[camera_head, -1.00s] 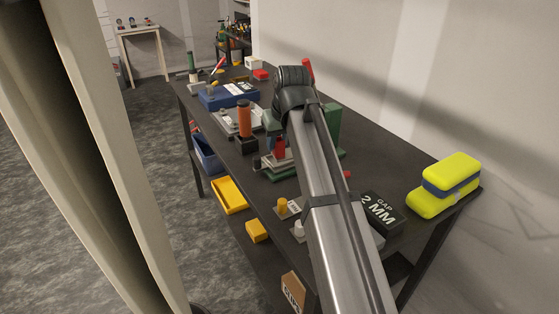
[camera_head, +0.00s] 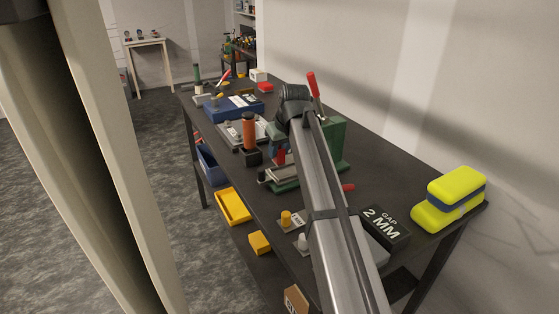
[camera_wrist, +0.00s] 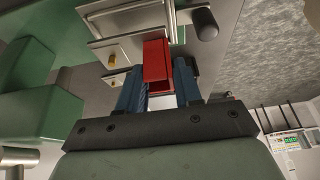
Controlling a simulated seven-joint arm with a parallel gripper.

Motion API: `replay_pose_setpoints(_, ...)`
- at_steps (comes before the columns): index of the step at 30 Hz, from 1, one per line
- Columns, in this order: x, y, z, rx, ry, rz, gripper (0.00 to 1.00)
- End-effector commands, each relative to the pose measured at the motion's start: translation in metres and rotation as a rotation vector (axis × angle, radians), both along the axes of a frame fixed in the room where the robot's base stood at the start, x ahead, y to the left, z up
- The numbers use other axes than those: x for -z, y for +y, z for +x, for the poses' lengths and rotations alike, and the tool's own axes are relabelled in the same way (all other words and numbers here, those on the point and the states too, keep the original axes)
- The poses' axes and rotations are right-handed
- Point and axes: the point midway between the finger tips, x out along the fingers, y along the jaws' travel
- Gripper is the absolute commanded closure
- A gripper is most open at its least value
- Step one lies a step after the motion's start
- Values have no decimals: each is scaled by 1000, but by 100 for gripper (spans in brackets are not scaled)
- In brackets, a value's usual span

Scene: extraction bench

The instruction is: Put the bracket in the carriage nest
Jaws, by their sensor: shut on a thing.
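A red bracket (camera_wrist: 156,62), a small folded or channel-shaped piece, is held between the blue fingers of my gripper (camera_wrist: 158,82). In the head view the red piece (camera_head: 281,157) shows just below my wrist, and my arm hides much of the gripper. The green fixture (camera_head: 334,145) stands on the bench under and behind my arm. Its metal carriage plates (camera_wrist: 128,48) lie just beyond the bracket in the wrist view. The bracket overlaps the plates there; I cannot tell whether it touches them. The nest itself is not clearly visible.
A red-handled lever (camera_head: 312,84) rises behind my wrist. An orange cylinder (camera_head: 249,130) stands left of the fixture. A dark knob (camera_wrist: 205,24) is near the bracket.

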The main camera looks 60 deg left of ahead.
Motion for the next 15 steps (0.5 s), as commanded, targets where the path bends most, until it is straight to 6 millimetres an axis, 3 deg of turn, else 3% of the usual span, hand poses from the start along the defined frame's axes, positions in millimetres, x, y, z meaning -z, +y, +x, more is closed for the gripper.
replay_pose_setpoints(10, 34, -1, 0, 0, 0, 0, 100)
replay_pose_setpoints(15, 38, 0, 0, 0, 0, 1, 100)
